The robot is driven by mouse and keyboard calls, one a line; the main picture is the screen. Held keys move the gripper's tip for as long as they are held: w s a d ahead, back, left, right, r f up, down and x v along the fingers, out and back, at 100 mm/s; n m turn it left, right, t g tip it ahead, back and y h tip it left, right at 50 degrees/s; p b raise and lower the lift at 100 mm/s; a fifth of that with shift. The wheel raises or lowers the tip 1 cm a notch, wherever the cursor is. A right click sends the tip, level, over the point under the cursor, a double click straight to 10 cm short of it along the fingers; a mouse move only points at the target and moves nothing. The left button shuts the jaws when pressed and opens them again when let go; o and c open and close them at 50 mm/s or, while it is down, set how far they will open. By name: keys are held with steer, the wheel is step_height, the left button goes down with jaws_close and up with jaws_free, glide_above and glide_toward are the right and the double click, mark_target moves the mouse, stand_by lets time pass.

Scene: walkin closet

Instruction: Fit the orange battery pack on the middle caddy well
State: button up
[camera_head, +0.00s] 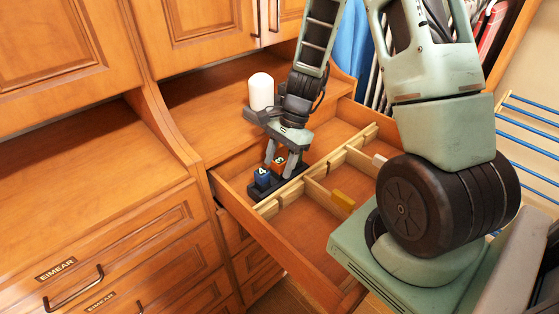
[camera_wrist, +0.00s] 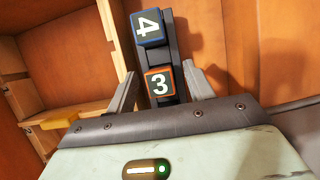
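The orange battery pack, marked 3, shows in the wrist view (camera_wrist: 160,83) and in the head view (camera_head: 279,160). It stands at the black caddy (camera_head: 254,193), between the fingers of my gripper (camera_wrist: 160,72). Narrow gaps show on both sides of the pack, so the gripper looks open around it. A blue battery pack (camera_wrist: 149,27), marked 4, stands at one end of the caddy, also visible in the head view (camera_head: 262,177). The caddy's wells are mostly hidden. I cannot tell whether the orange pack is fully seated.
The caddy lies in an open wooden drawer (camera_head: 250,222) beside a light wooden divider (camera_head: 320,168). A yellow block (camera_head: 343,200) lies in another compartment, which has free room. A white rounded cylinder (camera_head: 261,91) shows beside my wrist. Cabinet fronts stand to the left.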

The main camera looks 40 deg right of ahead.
steer(key=b+v, duration=0.1)
steer(key=v, duration=1.6)
steer(key=shift+d+r, duration=0.15)
steer(key=shift+s, duration=0.15)
